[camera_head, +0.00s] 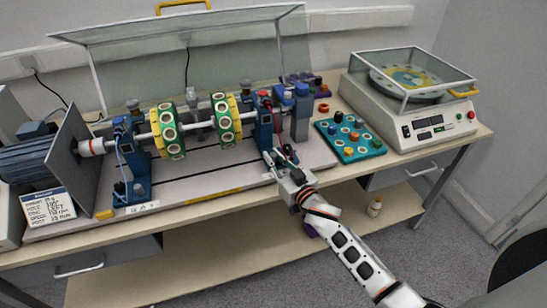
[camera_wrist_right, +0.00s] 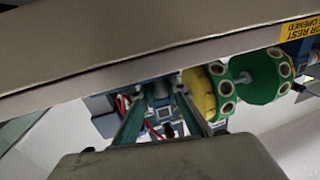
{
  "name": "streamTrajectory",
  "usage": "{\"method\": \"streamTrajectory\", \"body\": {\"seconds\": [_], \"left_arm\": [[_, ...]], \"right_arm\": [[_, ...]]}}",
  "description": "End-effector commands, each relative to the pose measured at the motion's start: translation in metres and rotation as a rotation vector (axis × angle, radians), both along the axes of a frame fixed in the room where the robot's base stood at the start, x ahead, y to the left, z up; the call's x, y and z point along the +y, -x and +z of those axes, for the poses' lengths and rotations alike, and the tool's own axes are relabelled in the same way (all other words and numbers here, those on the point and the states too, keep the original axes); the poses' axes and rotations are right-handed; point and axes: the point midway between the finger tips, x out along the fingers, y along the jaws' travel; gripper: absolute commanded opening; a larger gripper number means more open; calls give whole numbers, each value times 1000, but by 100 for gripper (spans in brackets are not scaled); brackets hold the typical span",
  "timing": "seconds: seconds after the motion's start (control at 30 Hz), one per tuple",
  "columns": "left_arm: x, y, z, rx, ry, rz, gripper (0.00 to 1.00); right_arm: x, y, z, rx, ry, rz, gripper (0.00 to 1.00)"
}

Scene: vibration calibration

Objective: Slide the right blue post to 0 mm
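The right blue post (camera_head: 264,128) stands upright on the grey bed of the rig, holding the right part of the shaft. My right gripper (camera_head: 281,158) is low in front of it, close to its foot; I cannot tell whether they touch. In the right wrist view the two fingers (camera_wrist_right: 160,112) are spread apart, with blue parts showing between and beyond them. Whether these belong to the post is unclear. The left blue post (camera_head: 130,165) stands by the motor. My left gripper is not in view.
Two green-and-yellow discs (camera_head: 168,130) sit on the shaft between the posts. A raised clear guard (camera_head: 200,50) stands behind. A teal tray (camera_head: 351,153) of coloured parts and a covered balance machine (camera_head: 425,130) are to the right. A lower shelf (camera_head: 200,262) runs beneath.

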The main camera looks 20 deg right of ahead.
Motion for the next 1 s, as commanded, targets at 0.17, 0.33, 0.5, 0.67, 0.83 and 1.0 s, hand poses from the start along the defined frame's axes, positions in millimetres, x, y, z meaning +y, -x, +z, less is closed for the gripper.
{"method": "streamTrajectory", "body": {"seconds": [0.17, 0.33, 0.5, 0.67, 0.83, 1.0], "left_arm": [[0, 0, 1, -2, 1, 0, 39], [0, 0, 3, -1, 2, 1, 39], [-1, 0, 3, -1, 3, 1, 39], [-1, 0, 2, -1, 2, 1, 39], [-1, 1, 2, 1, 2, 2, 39], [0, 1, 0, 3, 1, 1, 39]], "right_arm": [[2, 0, 0, 0, -2, 0, 0], [22, 1, 0, 0, -6, 1, 0], [31, 1, 0, 0, -2, 1, 0], [32, 2, 0, -1, -2, 4, 0], [31, 1, 0, -1, -2, 3, 32], [30, 1, 0, -1, -1, 1, 32]]}}
